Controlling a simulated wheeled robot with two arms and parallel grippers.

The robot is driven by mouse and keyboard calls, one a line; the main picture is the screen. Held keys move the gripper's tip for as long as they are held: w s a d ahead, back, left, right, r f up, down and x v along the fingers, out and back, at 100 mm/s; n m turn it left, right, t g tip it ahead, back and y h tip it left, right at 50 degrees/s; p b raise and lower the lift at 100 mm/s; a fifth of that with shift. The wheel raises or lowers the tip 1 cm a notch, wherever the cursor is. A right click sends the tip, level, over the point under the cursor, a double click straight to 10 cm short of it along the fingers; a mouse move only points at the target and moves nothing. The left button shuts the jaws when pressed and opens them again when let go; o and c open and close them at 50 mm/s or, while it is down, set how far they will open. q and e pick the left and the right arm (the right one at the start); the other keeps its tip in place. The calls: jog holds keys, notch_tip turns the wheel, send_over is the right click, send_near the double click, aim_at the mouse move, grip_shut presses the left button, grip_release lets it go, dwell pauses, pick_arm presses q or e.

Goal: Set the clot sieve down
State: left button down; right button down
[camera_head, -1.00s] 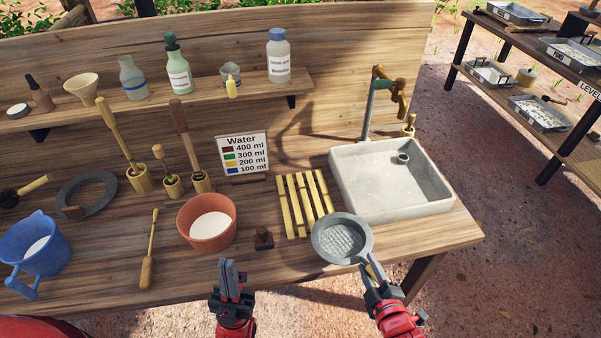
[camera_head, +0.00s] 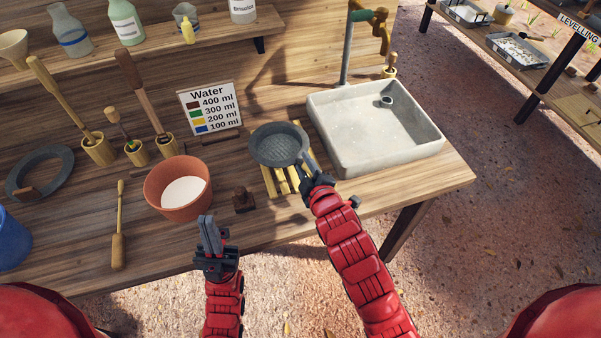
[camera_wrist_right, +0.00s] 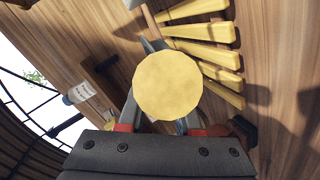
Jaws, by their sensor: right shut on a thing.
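The clot sieve (camera_head: 279,145) is a round grey pan with a mesh floor. It is over the yellow slatted rack (camera_head: 272,183) and hides most of the slats; whether it touches them I cannot tell. My right gripper (camera_head: 309,170) is shut on its handle, on the near right side of the pan. In the right wrist view the round pale-yellow end of the handle (camera_wrist_right: 168,86) fills the middle, between the fingers, with the slats (camera_wrist_right: 215,70) behind it. My left gripper (camera_head: 212,234) is empty at the table's front edge; its finger gap is unclear.
The stone sink (camera_head: 340,140) with its tap stands right of the rack. A small dark stamp-like block (camera_head: 243,200) and a terracotta pot (camera_head: 165,205) stand to the left. The water sign (camera_head: 210,110) is behind. Bare table lies in front of the sink.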

jog(key=shift+w+a, duration=0.4)
jog(key=shift+a, duration=0.05)
jog(key=shift+w+a+f, duration=0.1)
jog(key=shift+w+f, duration=0.1)
jog(key=shift+f, duration=0.05)
notch_tip(320, 180, down, 2)
jog(key=shift+f+p, duration=0.2)
jog(key=shift+p, duration=0.5)
jog(key=shift+f, duration=0.35)
jog(key=c, duration=0.6)
grip_release()
jog(key=shift+f, duration=0.1)
